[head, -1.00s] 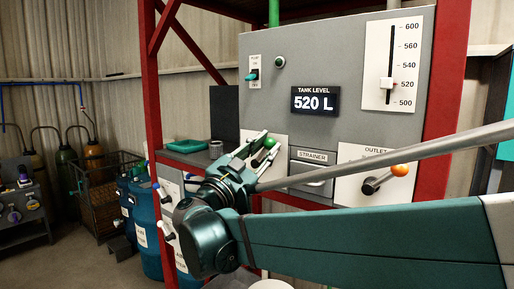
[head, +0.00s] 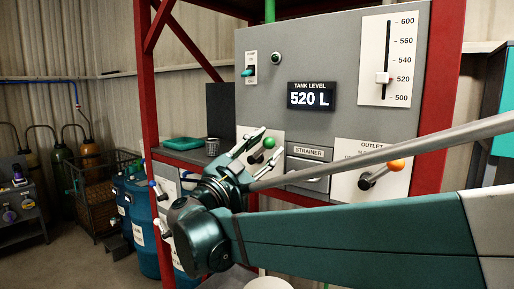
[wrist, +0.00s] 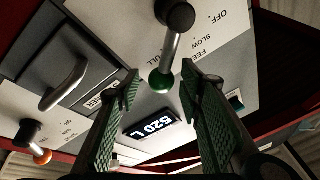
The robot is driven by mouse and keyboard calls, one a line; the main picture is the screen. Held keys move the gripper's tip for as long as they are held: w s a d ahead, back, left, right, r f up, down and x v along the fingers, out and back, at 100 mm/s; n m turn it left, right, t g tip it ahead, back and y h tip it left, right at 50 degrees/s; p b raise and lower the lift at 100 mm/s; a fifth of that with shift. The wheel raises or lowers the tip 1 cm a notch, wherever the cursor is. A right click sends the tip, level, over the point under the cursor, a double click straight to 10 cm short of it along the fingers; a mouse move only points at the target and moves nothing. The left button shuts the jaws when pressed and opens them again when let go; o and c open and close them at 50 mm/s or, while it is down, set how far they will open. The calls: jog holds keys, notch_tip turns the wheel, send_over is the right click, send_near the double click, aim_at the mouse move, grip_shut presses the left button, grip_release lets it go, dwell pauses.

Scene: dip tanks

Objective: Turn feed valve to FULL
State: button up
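The feed valve is a metal lever with a green ball (head: 269,143) on its end, on a white plate at the lower left of the grey panel. In the wrist view the green ball (wrist: 160,82) lies between the two fingers, with a visible gap on each side. The lever runs from a black pivot (wrist: 175,13). Words OFF and SLOW show on one side of it and part of FULL on the other; the wrist view is upside down. My gripper (head: 260,144) is open around the ball, and it also shows in the wrist view (wrist: 160,76).
The outlet lever with an orange ball (head: 396,165) is at the right, behind my arm. A strainer drawer (head: 308,166) sits between the valves. The tank display (head: 311,96) reads 520 L. A red frame (head: 434,110) borders the panel; blue drums (head: 142,220) stand lower left.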

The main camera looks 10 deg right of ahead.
jog(key=shift+s+a, duration=0.1)
jog(key=shift+a, duration=0.05)
jog(key=v, duration=1.1)
jog(key=shift+s+a+f, duration=0.2)
dwell(0.3)
dwell(0.3)
